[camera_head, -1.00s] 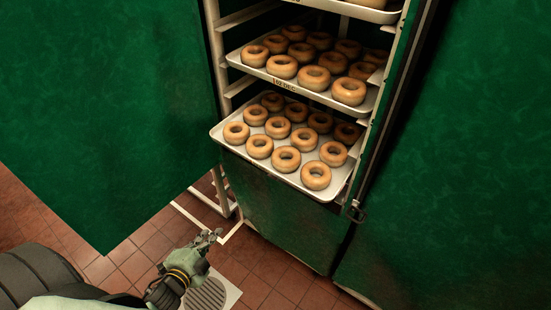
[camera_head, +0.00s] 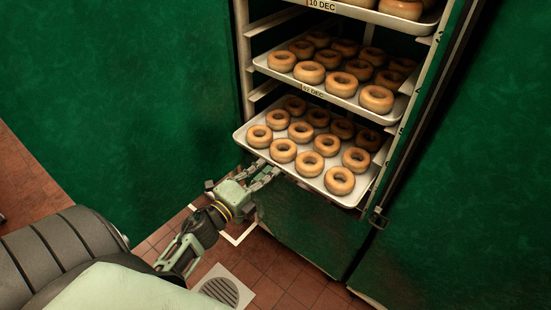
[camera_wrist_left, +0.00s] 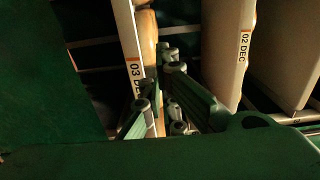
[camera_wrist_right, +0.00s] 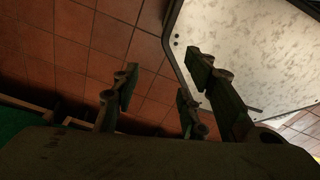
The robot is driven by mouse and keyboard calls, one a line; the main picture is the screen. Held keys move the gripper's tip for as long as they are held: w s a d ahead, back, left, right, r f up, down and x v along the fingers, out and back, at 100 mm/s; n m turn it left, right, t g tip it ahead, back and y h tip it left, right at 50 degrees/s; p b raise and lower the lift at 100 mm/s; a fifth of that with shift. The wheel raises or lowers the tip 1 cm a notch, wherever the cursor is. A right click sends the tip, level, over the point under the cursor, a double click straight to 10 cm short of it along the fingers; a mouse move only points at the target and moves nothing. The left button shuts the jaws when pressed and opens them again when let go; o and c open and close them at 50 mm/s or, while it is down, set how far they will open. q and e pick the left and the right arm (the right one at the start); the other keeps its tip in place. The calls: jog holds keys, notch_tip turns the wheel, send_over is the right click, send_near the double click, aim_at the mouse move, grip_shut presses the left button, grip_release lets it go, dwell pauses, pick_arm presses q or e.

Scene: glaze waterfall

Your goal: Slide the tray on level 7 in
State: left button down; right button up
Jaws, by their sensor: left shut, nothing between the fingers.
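A tray of ring doughnuts (camera_head: 240,137) is the lowest one showing in the rack in the head view. It juts out in front of the rack's post, farther than the tray above it (camera_head: 345,101). No level numbers show. My left gripper (camera_head: 272,175) is shut and empty at the lower tray's front edge, left of its middle; whether it touches cannot be told. In the left wrist view, its fingers (camera_wrist_left: 160,95) are by a tray edge labelled 03 DEC (camera_wrist_left: 128,35). My right gripper (camera_wrist_right: 160,85) is open and empty in its own wrist view, outside the head view.
A third tray (camera_head: 355,12) labelled 10 DEC shows at the top. Green doors (camera_head: 130,100) stand left and right of the rack opening. A floor drain (camera_head: 222,290) lies in the red tiles. A pale, speckled panel (camera_wrist_right: 250,45) is beyond my right fingers.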

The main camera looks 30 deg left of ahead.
aim_at(275, 162)
pick_arm(q)
jog(key=w, duration=0.3)
jog(key=shift+w+d+r+p, duration=0.1)
jog(key=shift+w+d+p, duration=0.1)
jog(key=shift+w+p, duration=0.2)
jog(key=shift+w, duration=0.4)
pick_arm(e)
jog(key=shift+s+a+r, duration=0.4)
jog(key=shift+a+r, duration=0.2)
jog(key=shift+a, duration=0.05)
